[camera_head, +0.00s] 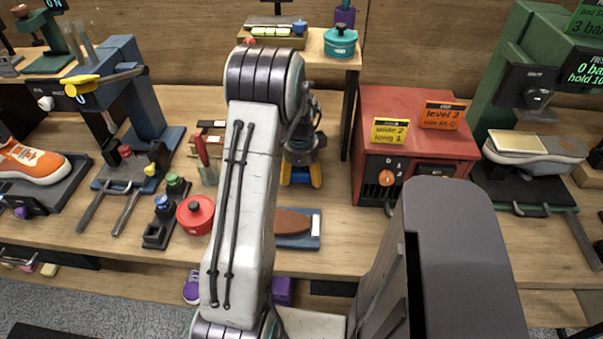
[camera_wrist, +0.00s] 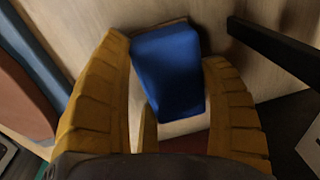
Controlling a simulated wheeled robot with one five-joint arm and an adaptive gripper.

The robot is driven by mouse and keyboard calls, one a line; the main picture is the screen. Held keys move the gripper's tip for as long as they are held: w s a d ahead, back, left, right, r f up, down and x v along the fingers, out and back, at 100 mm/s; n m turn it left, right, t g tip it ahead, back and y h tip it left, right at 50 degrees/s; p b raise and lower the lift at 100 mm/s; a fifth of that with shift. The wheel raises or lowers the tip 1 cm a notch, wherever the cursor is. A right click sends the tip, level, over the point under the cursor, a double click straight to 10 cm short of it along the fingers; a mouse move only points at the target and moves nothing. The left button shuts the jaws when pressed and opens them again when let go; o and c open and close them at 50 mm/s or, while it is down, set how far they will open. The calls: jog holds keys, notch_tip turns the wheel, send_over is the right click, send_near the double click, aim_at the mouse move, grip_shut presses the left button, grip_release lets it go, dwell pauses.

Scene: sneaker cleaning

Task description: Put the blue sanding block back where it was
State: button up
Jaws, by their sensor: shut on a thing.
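The blue sanding block (camera_wrist: 168,72) is between the two yellow fingers of my gripper (camera_wrist: 172,110) in the wrist view, and they are shut on it. A pale strip shows along its far edge. In the head view my gripper (camera_head: 301,174) points down over the wooden table, behind the brown pad on its blue tray. I cannot tell whether the block touches the table.
The blue tray (camera_head: 318,231) with a brown pad (camera_head: 291,221) lies just in front of my gripper. A red box machine (camera_head: 413,143) stands to the right. A red pot (camera_head: 195,215) and a small rack (camera_head: 160,222) stand to the left. Bare wood (camera_head: 335,185) shows between gripper and machine.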

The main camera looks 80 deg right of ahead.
jog(key=shift+f, duration=0.1)
jog(key=shift+f, duration=0.1)
jog(key=o, duration=1.2)
jog(key=shift+o, duration=0.2)
